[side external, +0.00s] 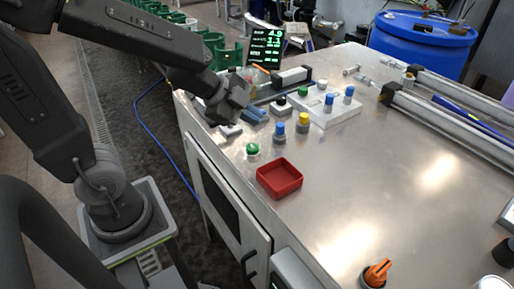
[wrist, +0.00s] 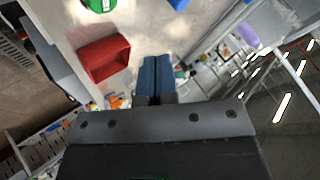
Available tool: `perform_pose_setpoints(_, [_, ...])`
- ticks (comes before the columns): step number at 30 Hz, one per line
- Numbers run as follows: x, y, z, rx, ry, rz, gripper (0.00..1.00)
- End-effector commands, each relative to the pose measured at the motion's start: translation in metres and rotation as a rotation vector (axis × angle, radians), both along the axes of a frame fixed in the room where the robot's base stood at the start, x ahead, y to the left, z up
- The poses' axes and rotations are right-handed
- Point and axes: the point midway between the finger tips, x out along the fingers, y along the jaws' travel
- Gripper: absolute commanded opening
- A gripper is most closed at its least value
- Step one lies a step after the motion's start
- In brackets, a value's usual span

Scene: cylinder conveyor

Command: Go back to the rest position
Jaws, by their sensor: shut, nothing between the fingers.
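My gripper (side external: 259,117) is above the left part of the metal table in the side view, at the end of my dark arm. Its two blue fingers (wrist: 157,64) lie side by side in the wrist view, shut with nothing between them. A red square tray (side external: 284,186) sits open and empty near the table's left edge, in front of my gripper; it also shows in the wrist view (wrist: 113,63). A green-capped cylinder (side external: 252,150) stands between my gripper and the tray. A blue-capped cylinder (side external: 279,131) and a yellow-capped one (side external: 304,122) stand to its right.
A white block (side external: 337,116) with several capped cylinders stands behind them. A black display (side external: 265,47) is at the back. Metal rails (side external: 425,116) and a blue drum (side external: 420,42) are at the right rear. The table's middle is clear. An orange-topped knob (side external: 377,273) is in front.

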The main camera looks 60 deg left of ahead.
Motion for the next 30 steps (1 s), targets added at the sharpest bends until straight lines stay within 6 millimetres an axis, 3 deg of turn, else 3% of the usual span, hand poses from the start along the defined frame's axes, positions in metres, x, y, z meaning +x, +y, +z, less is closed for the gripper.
perform_pose_setpoints(8, [0.011, 0.012, 0.042, -0.078, -0.235, 0.292, 0.00])
perform_pose_setpoints(14, [-0.004, 0.035, 0.065, -0.125, -0.301, 0.626, 0.00])
perform_pose_setpoints(18, [-0.027, 0.043, 0.068, -0.164, -0.236, 0.837, 0.00])
perform_pose_setpoints(22, [-0.054, 0.039, 0.062, -0.215, -0.096, 0.985, 0.00])
perform_pose_setpoints(30, [-0.106, -0.003, 0.055, -0.356, 0.272, 1.063, 0.00])
